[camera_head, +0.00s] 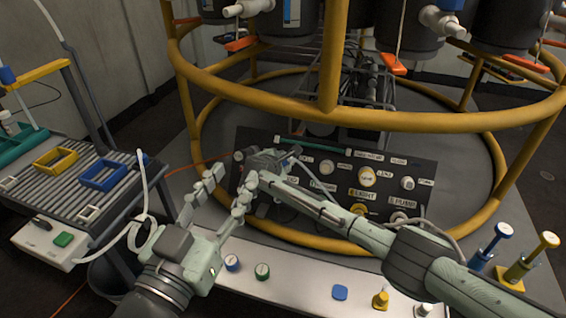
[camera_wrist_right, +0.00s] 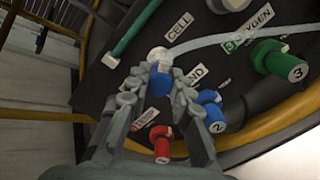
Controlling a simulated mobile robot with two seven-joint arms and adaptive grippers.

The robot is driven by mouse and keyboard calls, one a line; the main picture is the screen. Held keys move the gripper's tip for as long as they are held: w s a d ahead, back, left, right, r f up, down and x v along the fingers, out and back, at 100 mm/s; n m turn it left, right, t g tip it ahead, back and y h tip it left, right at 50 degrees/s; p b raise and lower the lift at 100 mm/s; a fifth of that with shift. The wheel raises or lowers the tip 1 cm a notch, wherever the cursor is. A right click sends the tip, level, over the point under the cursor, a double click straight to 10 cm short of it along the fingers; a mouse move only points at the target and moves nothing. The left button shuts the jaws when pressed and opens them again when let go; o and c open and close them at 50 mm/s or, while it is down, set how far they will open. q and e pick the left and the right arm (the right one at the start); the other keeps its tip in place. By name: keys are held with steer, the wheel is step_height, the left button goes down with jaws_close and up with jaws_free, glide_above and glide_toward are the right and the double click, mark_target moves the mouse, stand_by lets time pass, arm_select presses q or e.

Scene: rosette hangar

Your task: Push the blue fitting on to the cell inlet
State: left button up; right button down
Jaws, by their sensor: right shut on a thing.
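The blue fitting (camera_wrist_right: 159,84) is between the fingertips of my right gripper (camera_wrist_right: 160,76) in the right wrist view. A white round port (camera_wrist_right: 159,55), by the CELL label (camera_wrist_right: 179,26), lies directly beyond the fitting. They look in line and very close; I cannot tell whether the fitting is seated on it. In the head view my right gripper (camera_head: 264,162) is at the upper left of the dark panel (camera_head: 330,205), and its fingers hide the fitting. My left gripper (camera_head: 232,178) is open and looks empty, left of the panel.
A pale hose (camera_wrist_right: 250,33) runs right from near the port. A blue connector marked 2 (camera_wrist_right: 212,112), a green one (camera_wrist_right: 287,66) and a red one (camera_wrist_right: 162,148) are nearby. A yellow rail (camera_head: 330,112) rings the panel. A slatted rack (camera_head: 75,185) stands left.

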steer(key=shift+w, duration=0.1)
stand_by(0.3)
steer(key=c, duration=1.3)
jaws_free()
steer(key=v, duration=0.7)
steer(key=shift+s+r, duration=0.1)
steer(key=shift+s, duration=0.15)
